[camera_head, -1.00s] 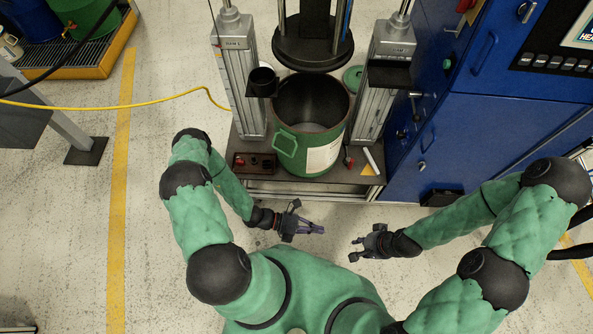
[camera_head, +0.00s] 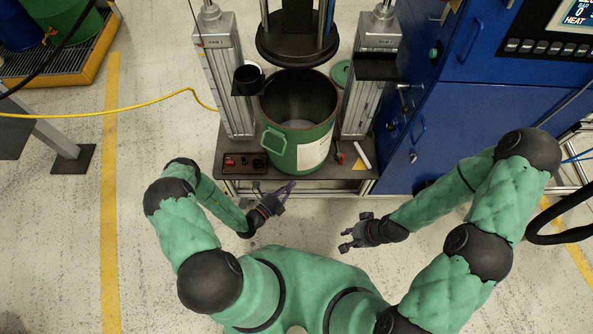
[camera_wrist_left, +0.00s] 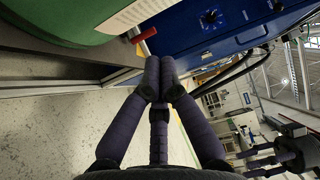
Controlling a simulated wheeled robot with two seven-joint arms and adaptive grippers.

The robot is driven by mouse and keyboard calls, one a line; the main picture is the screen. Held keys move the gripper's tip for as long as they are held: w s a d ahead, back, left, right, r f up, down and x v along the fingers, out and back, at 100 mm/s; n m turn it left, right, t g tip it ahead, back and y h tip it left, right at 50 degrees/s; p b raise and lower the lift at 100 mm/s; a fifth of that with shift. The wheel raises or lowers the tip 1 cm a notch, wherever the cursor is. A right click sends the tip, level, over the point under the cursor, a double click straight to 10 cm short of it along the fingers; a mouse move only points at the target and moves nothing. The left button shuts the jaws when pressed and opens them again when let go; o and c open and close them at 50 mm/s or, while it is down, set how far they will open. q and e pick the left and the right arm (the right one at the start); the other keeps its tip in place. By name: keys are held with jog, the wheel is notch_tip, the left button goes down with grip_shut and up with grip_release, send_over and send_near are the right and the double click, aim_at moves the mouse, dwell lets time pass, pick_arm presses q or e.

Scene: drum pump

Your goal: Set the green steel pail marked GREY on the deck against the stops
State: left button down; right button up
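The green steel pail (camera_head: 300,150) stands upright and open on the deck (camera_head: 228,176), between two upright cylinders and below the round black plate. Its inside looks dark, and a pale label faces me; I cannot read the marking. Its handle is on the front left. Whether it touches the stops is hidden. My left gripper (camera_head: 288,190) is just in front of the deck's front edge, apart from the pail. In the left wrist view its purple fingers (camera_wrist_left: 160,68) meet at the tips with nothing between them.
The black plate (camera_head: 298,47) hangs above the pail. A small control box (camera_head: 245,162) and a red-handled part (camera_head: 340,157) sit on the deck's front. A blue cabinet (camera_head: 480,130) stands at right. A yellow hose (camera_head: 140,106) crosses the left floor. Floor before the deck is clear.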

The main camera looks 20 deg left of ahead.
pick_arm(q)
jog(key=shift+w+d+b, duration=0.15)
jog(key=shift+w+b, duration=0.4)
jog(key=shift+w, duration=1.25)
jog(key=shift+w+d+b, duration=0.15)
jog(key=shift+w+b, duration=0.35)
jog(key=shift+w, duration=1.3)
pick_arm(e)
jog(key=shift+f, duration=1.2)
